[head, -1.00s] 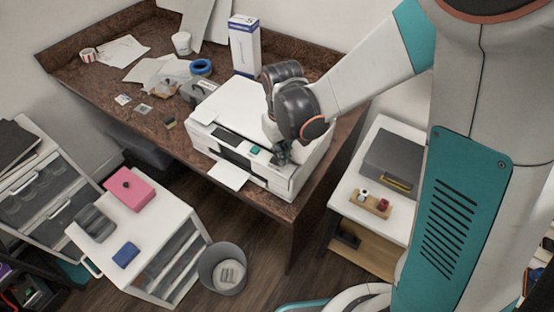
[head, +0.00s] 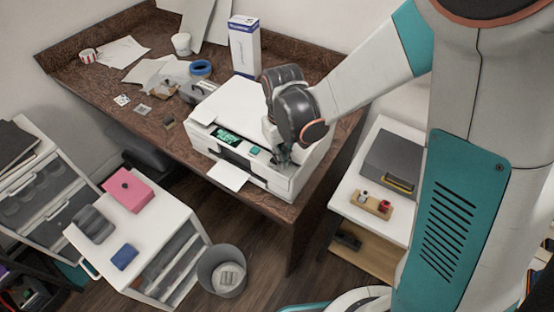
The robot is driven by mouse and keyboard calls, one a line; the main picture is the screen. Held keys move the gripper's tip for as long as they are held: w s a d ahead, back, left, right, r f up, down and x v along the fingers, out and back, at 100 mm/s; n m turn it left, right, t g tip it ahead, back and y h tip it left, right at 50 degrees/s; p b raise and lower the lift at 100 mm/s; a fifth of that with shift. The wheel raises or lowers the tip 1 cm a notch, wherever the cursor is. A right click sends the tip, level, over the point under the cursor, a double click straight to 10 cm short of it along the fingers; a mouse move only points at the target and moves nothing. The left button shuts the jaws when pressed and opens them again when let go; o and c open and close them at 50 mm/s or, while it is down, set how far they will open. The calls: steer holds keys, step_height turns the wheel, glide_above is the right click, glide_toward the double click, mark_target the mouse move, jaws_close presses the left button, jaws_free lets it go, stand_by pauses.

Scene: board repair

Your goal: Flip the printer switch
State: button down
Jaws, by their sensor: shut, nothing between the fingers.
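The white printer (head: 268,176) stands on the brown desk, with a paper sheet sticking out of its front. Its small display (head: 226,136) is lit green. A green switch (head: 254,150) sits on its front top edge, right of the display. My gripper (head: 284,164) is shut and empty, pointing down at the printer's front right part, just right of the switch. The fingertips are small and dark, and I cannot tell whether they touch the printer. My wrist hides part of the printer's right top.
On the brown desk (head: 93,88), a tall white-blue box (head: 244,48), blue tape (head: 200,68) and papers lie behind and left of the printer. A white side table (head: 398,146) stands at right. A bin (head: 222,268) and drawer cabinet stand below the desk.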

steer(key=shift+r+p, duration=2.2)
steer(key=shift+r, duration=1.3)
